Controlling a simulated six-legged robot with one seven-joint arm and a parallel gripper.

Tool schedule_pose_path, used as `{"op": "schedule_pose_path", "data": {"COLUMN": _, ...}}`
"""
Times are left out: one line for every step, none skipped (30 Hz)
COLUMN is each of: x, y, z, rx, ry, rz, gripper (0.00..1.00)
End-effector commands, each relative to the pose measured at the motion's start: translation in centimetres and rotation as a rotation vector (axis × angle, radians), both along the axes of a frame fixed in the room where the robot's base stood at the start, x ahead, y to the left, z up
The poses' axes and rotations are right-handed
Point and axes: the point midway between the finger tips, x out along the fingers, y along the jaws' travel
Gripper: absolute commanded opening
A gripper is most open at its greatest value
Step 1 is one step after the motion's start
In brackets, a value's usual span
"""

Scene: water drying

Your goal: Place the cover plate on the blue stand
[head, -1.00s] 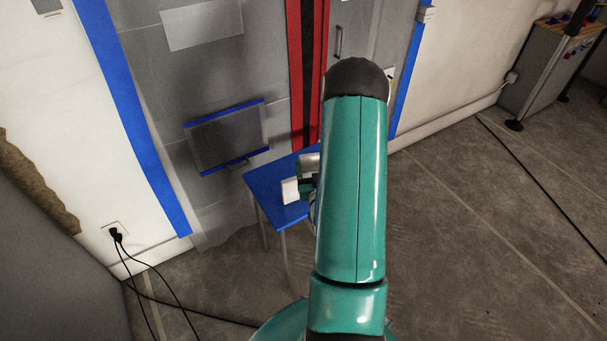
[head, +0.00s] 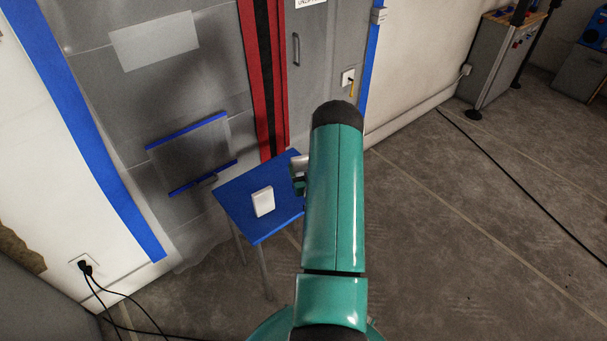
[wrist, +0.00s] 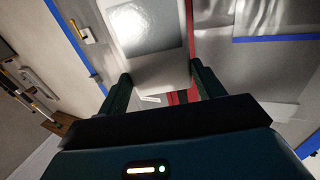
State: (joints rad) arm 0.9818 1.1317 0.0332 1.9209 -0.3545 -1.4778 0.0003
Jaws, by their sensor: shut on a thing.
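My gripper (wrist: 162,90) is shut on a pale plate (wrist: 165,75) with a shiny grey face, which looks like the cover plate. In the head view, a small white end of the held piece (head: 298,164) shows beside my arm, over the far right part of the blue stand; my arm hides most of the gripper. The blue stand (head: 240,188) is a small table with a flat blue top and thin legs. A separate white block (head: 263,201) stands on its middle. I cannot tell the exact height of the held plate over the top.
A grey wall panel with a blue-edged clear pocket (head: 190,155) and a red-black strip (head: 262,80) rises behind the stand. A wall box with a yellow piece (head: 348,78) is to the right. Cords (head: 95,285) hang at lower left. Floor at right is mostly open.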

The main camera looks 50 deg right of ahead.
Motion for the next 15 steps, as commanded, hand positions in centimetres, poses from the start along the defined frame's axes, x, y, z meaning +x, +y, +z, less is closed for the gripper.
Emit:
{"op": "schedule_pose_path", "data": {"x": 0.1, "y": -0.2, "z": -0.3, "rx": 0.000, "ry": 0.000, "rz": 0.000, "gripper": 0.45}}
{"op": "schedule_pose_path", "data": {"x": 0.1, "y": -0.4, "z": -0.5, "rx": 0.000, "ry": 0.000, "rz": -0.001, "gripper": 0.45}}
{"op": "schedule_pose_path", "data": {"x": 0.3, "y": -0.7, "z": -0.9, "rx": 0.000, "ry": 0.000, "rz": -0.001, "gripper": 0.45}}
{"op": "schedule_pose_path", "data": {"x": 0.3, "y": -0.6, "z": -1.4, "rx": 0.002, "ry": 0.001, "rz": 0.000, "gripper": 0.45}}
{"op": "schedule_pose_path", "data": {"x": 0.3, "y": -0.6, "z": -1.9, "rx": 0.003, "ry": 0.002, "rz": 0.000, "gripper": 0.45}}
{"op": "schedule_pose_path", "data": {"x": 0.3, "y": -0.6, "z": -2.5, "rx": 0.002, "ry": 0.001, "rz": 0.000, "gripper": 0.45}}
{"op": "schedule_pose_path", "data": {"x": 0.3, "y": -0.6, "z": -2.9, "rx": 0.001, "ry": 0.002, "rz": 0.000, "gripper": 0.45}}
{"op": "schedule_pose_path", "data": {"x": 0.3, "y": -0.6, "z": -3.2, "rx": 0.001, "ry": 0.001, "rz": 0.000, "gripper": 0.45}}
{"op": "schedule_pose_path", "data": {"x": 0.3, "y": -0.6, "z": -3.6, "rx": 0.001, "ry": 0.001, "rz": 0.000, "gripper": 0.45}}
{"op": "schedule_pose_path", "data": {"x": 0.3, "y": -0.6, "z": -3.7, "rx": 0.000, "ry": 0.000, "rz": 0.000, "gripper": 0.45}}
{"op": "schedule_pose_path", "data": {"x": 0.3, "y": -0.6, "z": -3.7, "rx": -0.001, "ry": 0.000, "rz": 0.000, "gripper": 0.45}}
{"op": "schedule_pose_path", "data": {"x": 0.3, "y": -0.6, "z": -3.7, "rx": -0.001, "ry": 0.000, "rz": 0.000, "gripper": 0.45}}
{"op": "schedule_pose_path", "data": {"x": 0.3, "y": -0.6, "z": -3.7, "rx": -0.001, "ry": 0.000, "rz": 0.000, "gripper": 0.45}}
{"op": "schedule_pose_path", "data": {"x": 0.3, "y": -0.6, "z": -3.7, "rx": -0.001, "ry": 0.000, "rz": 0.000, "gripper": 0.45}}
{"op": "schedule_pose_path", "data": {"x": 0.3, "y": -0.6, "z": -3.7, "rx": -0.001, "ry": 0.000, "rz": 0.000, "gripper": 0.45}}
